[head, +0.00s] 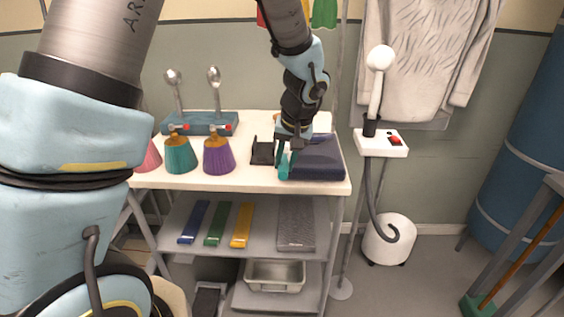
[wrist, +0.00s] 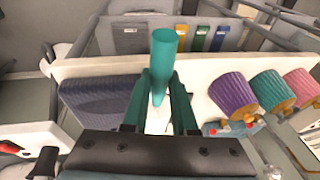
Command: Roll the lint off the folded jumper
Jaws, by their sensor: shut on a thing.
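My gripper (head: 291,149) is over the right part of the white table top, at the left edge of the folded jumper. Its dark teal fingers (wrist: 159,102) are shut on the handle of a teal lint roller (wrist: 165,58), whose cylinder points away from the wrist. The roller also shows in the head view (head: 284,164). The folded jumper (head: 318,162) is navy and lies flat at the table's right end; in the wrist view it lies left of the roller (wrist: 95,100). I cannot tell whether the roller touches it. No lint is clear at this size.
A black stand (head: 263,153) is left of the jumper. Purple (head: 219,158), teal (head: 180,156) and pink (head: 150,160) brush-like items stand further left, before a blue rack (head: 200,124). A steamer (head: 380,143) stands to the right. Shelves (head: 262,238) are below.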

